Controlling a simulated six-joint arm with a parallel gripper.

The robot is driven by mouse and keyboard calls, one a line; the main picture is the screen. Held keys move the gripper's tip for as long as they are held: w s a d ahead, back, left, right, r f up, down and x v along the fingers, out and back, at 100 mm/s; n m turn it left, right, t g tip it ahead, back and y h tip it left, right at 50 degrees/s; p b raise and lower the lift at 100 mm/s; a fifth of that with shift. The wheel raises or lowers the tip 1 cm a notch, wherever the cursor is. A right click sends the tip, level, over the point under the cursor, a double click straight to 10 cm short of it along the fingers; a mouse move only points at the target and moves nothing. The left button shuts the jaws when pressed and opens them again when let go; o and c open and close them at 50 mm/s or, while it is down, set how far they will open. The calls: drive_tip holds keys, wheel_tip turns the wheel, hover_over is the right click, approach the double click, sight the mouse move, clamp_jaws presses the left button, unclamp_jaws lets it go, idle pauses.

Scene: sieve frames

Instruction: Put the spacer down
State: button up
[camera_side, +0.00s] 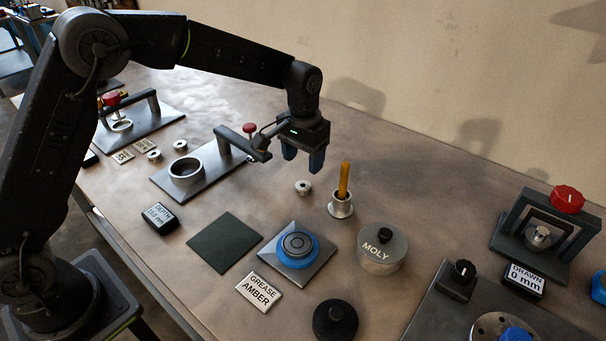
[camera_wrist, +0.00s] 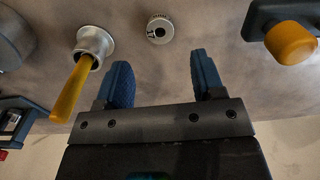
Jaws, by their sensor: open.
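A small silver ring-shaped spacer (camera_side: 303,187) lies flat on the table, left of the brush cup. It also shows in the wrist view (camera_wrist: 160,30), with dark marks on its top face and a hole in it. My gripper (camera_side: 303,164) has blue fingers and is open with nothing between them. It hangs above the table, apart from the spacer. In the wrist view the spacer lies beyond the gap between the fingertips (camera_wrist: 160,63). Two similar small rings, one nearer (camera_side: 154,155) and one farther (camera_side: 180,145), lie at the left by small tags.
A metal cup (camera_side: 341,208) holds an upright yellow-handled brush (camera_side: 344,178) close to the spacer. A MOLY tin (camera_side: 382,253), a blue round piece on a plate (camera_side: 297,250) and a dark mat (camera_side: 225,242) stand nearer. A fixture with a ring (camera_side: 187,172) is left. Table behind is clear.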

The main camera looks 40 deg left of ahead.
drive_tip(key=s+a+r+t, duration=0.15)
drive_tip(key=s+r, duration=0.35)
drive_tip(key=r, duration=0.6)
drive_tip(key=s+a+r+t, duration=0.1)
drive_tip(key=s+a+r, duration=0.1)
drive_tip(key=s, duration=0.6)
drive_tip(key=s+a+r+t, duration=0.1)
drive_tip(key=s+a+r, duration=0.1)
drive_tip(key=s, duration=0.5)
drive_tip(key=shift+s+a+r, duration=0.2)
drive_tip(key=shift+s+a, duration=0.05)
drive_tip(key=shift+s, duration=0.15)
drive_tip(key=s+f, duration=0.1)
drive_tip(key=s, duration=0.1)
drive_tip(key=s+t, duration=0.1)
drive_tip(key=s, duration=0.2)
drive_tip(key=s+a+f+t, duration=0.1)
drive_tip(key=s, duration=0.1)
drive_tip(key=shift+s+f, duration=0.15)
drive_tip(key=shift+f, duration=0.15)
drive_tip(key=shift+o, duration=0.5)
drive_tip(key=shift+s+a+f, duration=0.1)
drive_tip(key=shift+s+f, duration=0.1)
drive_tip(key=shift+s, duration=0.1)
